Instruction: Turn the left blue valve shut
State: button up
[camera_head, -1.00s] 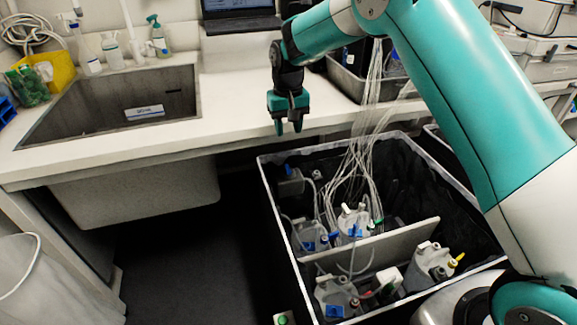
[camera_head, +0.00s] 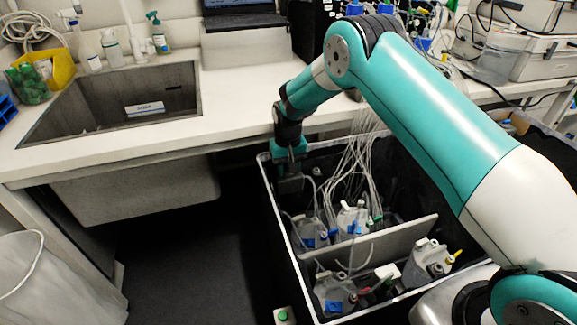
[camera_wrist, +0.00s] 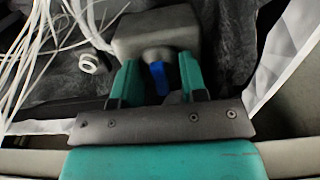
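The blue valve (camera_wrist: 158,78) shows in the wrist view as a small blue handle on the near side of a grey block (camera_wrist: 155,32). My gripper (camera_wrist: 160,72) is open, with one teal finger on each side of the blue handle. A gap shows between the handle and each finger. In the head view my gripper (camera_head: 289,160) points down at the back left corner of the black-lined bin (camera_head: 272,205). There it hides the valve and most of the block.
White tubes (camera_head: 350,165) run from the bench into the bin. Several bottles with blue caps or fittings, such as this one (camera_head: 335,292), stand in the bin beside a grey divider (camera_head: 385,243). The bench edge (camera_head: 230,145) lies close behind my gripper. A sink (camera_head: 110,105) is at left.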

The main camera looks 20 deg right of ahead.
grip_shut()
jog(key=shift+m, duration=0.4)
jog(key=shift+a+m+b, duration=0.1)
jog(key=shift+m+b, duration=0.6)
jog(key=shift+m, duration=1.7)
grip_release()
